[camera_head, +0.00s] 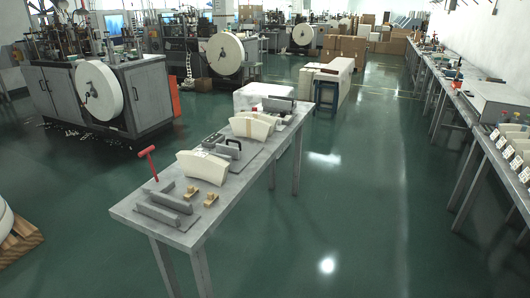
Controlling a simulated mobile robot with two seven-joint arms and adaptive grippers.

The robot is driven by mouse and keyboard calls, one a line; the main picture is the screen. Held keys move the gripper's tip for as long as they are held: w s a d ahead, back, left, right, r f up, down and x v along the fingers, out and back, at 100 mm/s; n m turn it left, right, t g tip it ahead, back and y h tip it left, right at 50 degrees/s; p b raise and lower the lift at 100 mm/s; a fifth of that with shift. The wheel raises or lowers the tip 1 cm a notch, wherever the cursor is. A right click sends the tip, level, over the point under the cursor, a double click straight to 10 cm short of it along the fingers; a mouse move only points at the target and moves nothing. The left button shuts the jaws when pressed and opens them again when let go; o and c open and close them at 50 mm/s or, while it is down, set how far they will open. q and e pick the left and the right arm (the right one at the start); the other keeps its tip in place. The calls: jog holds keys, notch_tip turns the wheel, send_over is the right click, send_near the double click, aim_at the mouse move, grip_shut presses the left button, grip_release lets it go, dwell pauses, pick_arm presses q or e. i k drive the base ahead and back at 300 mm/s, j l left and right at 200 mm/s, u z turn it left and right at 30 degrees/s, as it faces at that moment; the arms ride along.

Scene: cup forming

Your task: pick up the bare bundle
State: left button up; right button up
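Curved cream-white paper bundles rest on the long grey table (232,188). The nearer bundle (203,166) lies in the middle of the table, and I see no clear band around it. A farther bundle (262,128) lies behind it with a tan band (246,126) around its middle. Part of another white piece (265,116) shows behind that one. Neither of my grippers shows in the head view, and nothing is touching the bundles.
A black handle (233,143) stands between the bundles. Green floor (350,215) is open to the right, before a long side bench (462,105).

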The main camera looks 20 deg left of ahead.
aim_at(214, 170)
jog(key=i+l, duration=0.1)
jog(key=i, duration=0.45)
jog(key=i+l, duration=0.15)
jog(key=i, duration=0.4)
jog(key=i+l, duration=0.1)
jog(key=i, duration=0.45)
jog(key=i+u, duration=0.25)
jog(key=u, duration=0.25)
jog(key=i+l+u, duration=0.2)
jog(key=u, duration=0.25)
jog(key=i+l+u, duration=0.2)
jog(key=u, duration=0.3)
jog(key=i+l+u, duration=0.15)
jog(key=l+u, duration=0.3)
jog(key=j, duration=0.1)
